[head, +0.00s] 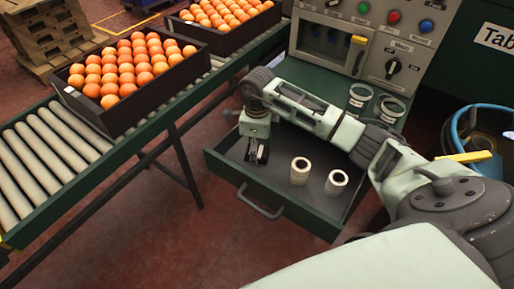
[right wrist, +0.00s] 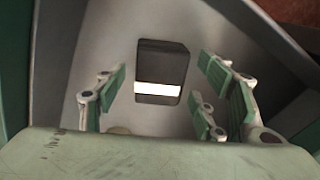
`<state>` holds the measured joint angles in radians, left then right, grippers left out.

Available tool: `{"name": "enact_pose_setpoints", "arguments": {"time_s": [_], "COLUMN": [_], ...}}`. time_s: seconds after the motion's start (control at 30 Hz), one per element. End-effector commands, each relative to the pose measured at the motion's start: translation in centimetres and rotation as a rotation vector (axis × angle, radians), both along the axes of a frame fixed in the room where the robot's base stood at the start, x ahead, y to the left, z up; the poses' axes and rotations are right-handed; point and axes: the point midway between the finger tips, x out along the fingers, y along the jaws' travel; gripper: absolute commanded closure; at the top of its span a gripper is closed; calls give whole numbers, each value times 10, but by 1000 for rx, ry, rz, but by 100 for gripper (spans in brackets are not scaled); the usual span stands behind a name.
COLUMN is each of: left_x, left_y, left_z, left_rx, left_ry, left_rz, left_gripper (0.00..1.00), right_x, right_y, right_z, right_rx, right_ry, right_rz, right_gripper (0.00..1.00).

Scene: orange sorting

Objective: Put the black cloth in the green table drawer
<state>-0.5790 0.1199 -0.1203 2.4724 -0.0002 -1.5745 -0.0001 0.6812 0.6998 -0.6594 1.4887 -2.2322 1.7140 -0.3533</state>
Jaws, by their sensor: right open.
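The green table drawer (head: 276,184) is pulled open, showing its grey floor. My right gripper (head: 257,153) points down into its left part. In the right wrist view the right gripper (right wrist: 162,100) is open, with fingers at left and right and nothing pressed between them. A folded black cloth (right wrist: 162,56) with a white band lies on the grey drawer floor, seen between the fingers and apart from them. In the head view the gripper largely hides that spot; a dark patch shows there. My left gripper is in neither view.
Two white rolls (head: 300,171) (head: 336,182) stand in the drawer, right of the gripper. Two more rolls (head: 360,95) (head: 390,107) stand on the green tabletop. A control panel (head: 391,45) stands behind. A roller conveyor (head: 45,150) carries orange crates (head: 125,110) (head: 235,38) at left.

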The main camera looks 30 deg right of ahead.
Motion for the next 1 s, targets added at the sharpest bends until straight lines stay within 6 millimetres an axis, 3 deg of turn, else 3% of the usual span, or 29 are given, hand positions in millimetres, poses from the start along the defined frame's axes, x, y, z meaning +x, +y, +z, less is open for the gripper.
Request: {"name": "enact_pose_setpoints", "arguments": {"time_s": [0.07,0.4,0.6,1.0], "left_x": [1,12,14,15], "left_y": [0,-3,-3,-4], "left_z": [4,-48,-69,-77], "left_rx": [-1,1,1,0], "left_ry": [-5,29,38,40], "left_rz": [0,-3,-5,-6], "left_gripper": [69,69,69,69], "right_x": [1,1,1,0], "right_y": [0,-1,0,0], "right_z": [9,79,110,122], "right_rx": [0,-2,0,0], "right_ry": [-3,-5,-3,0], "right_rz": [1,1,1,0], "right_gripper": [37,37,37,37]}}
